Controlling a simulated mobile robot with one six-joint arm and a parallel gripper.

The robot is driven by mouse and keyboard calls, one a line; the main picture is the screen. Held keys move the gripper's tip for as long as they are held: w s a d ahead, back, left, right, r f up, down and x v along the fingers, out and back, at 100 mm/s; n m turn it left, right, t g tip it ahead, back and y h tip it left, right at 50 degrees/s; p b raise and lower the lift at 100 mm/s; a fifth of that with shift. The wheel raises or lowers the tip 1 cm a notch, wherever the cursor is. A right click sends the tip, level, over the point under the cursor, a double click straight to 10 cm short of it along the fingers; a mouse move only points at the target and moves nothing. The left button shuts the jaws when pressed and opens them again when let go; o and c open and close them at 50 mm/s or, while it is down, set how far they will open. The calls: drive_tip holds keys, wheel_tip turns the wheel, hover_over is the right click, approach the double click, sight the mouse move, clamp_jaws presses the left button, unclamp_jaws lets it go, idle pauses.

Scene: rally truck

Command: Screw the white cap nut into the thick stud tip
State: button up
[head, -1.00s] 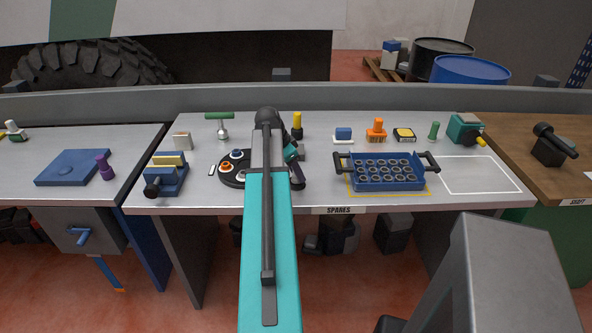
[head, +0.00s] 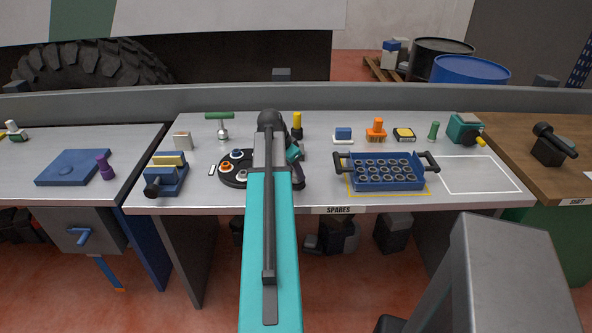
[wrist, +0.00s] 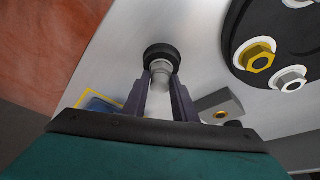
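In the wrist view, my gripper (wrist: 160,78) has its two dark fingers on either side of a pale grey-white nut (wrist: 160,70), which I take to be the white cap nut. The fingers appear to touch its sides. Just beyond the fingertips is a round black collar (wrist: 160,52) around the pale piece. I cannot tell whether this is the thick stud tip or whether any thread is engaged. In the head view, my arm hides the gripper and the nut.
A round black plate (head: 232,181) with coloured nuts lies left of my arm; it also shows in the wrist view (wrist: 240,25). A blue tray (head: 388,185) with round holes stands to the right. A blue clamp block (head: 165,182) stands left. Several small parts line the bench's back.

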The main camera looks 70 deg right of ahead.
drive_tip(key=shift+w+d+r, duration=0.1)
drive_tip(key=shift+w+d, duration=0.05)
drive_tip(key=shift+w, duration=0.05)
drive_tip(key=shift+m, duration=0.8)
drive_tip(key=o, duration=0.9)
drive_tip(key=shift+g, duration=0.3)
drive_tip(key=v, duration=1.2)
drive_tip(key=shift+s, duration=0.1)
